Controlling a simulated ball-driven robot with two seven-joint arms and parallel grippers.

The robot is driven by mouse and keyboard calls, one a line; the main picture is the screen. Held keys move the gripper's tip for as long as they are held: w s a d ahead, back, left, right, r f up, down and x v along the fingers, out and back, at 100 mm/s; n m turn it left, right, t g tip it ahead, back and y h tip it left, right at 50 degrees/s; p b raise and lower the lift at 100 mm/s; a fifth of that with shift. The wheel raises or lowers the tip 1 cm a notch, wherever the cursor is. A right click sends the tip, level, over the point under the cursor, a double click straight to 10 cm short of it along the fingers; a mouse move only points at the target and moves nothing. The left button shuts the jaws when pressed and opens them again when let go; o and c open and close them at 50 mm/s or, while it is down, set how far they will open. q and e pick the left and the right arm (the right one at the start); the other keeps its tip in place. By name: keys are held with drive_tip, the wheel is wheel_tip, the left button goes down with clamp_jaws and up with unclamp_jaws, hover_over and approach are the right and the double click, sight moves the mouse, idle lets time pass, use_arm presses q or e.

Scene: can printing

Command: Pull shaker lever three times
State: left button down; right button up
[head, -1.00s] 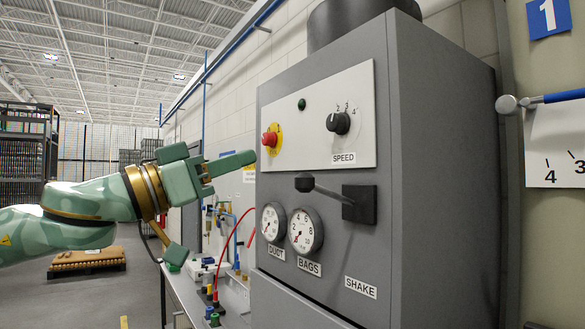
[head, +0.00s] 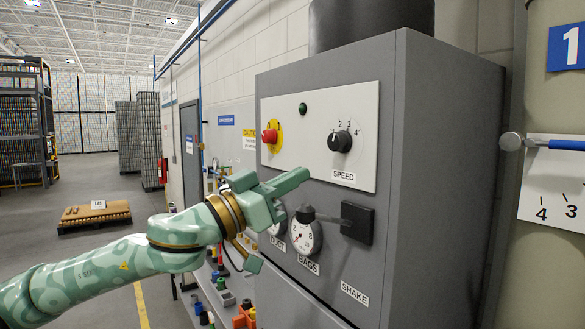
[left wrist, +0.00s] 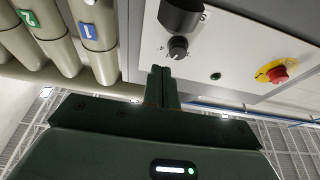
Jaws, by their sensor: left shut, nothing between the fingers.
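The shaker lever (head: 326,218) is a grey rod with a black knob (head: 305,213) on the grey machine. It points left from a black square mount (head: 357,222), above the SHAKE label (head: 355,294). My left gripper (head: 300,176) is shut and empty, its fingers pointing right toward the panel. In the head view its tips appear just above the knob, with a gap between. In the left wrist view the shut fingers (left wrist: 161,75) sit below a dark cylinder (left wrist: 182,16) that looks like the lever knob. My right gripper is not in view.
The machine panel holds a red button (head: 270,135), a speed dial (head: 340,141) and a BAGS gauge (head: 305,236). My left arm partly covers the DUST gauge (head: 278,229). A low bench with bottles (head: 222,284) stands left of the machine. A pallet (head: 95,214) lies on the open floor.

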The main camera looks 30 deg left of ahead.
sight(328, 218)
use_arm(q)
wheel_tip(328, 218, down, 4)
drive_tip(key=b, duration=0.2)
drive_tip(key=shift+b, duration=0.35)
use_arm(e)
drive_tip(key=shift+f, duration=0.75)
use_arm(q)
drive_tip(key=shift+w+d, duration=0.1)
drive_tip(key=shift+w, duration=0.05)
